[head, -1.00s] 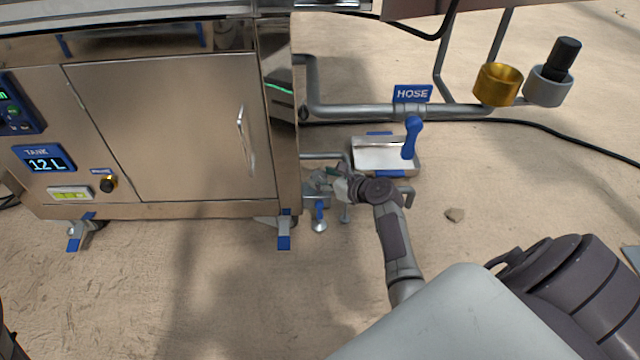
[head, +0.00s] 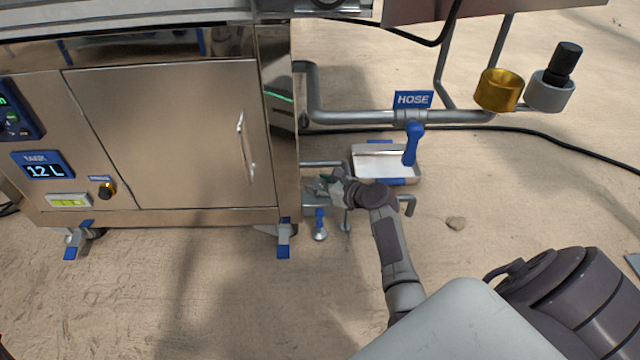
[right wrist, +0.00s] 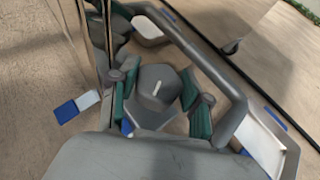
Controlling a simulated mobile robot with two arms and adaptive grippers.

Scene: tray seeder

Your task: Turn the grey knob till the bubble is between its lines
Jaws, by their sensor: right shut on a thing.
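The grey knob (right wrist: 158,88), a faceted block with a white mark on top, sits between the green-padded fingers of my right gripper (right wrist: 160,104) in the right wrist view. The gripper is shut on it. In the head view my right gripper (head: 322,187) is low beside the steel cabinet's right corner and hides most of the knob. A yellow-green level vial (head: 68,200) shows on the cabinet's lower left front. Its bubble and lines are too small to tell apart. My left gripper is not in view.
A grey pipe (right wrist: 232,95) passes close around the gripper. A steel tray (head: 388,163) and a blue hose lever (head: 412,143) are just behind and right. The steel cabinet (head: 170,130) stands left.

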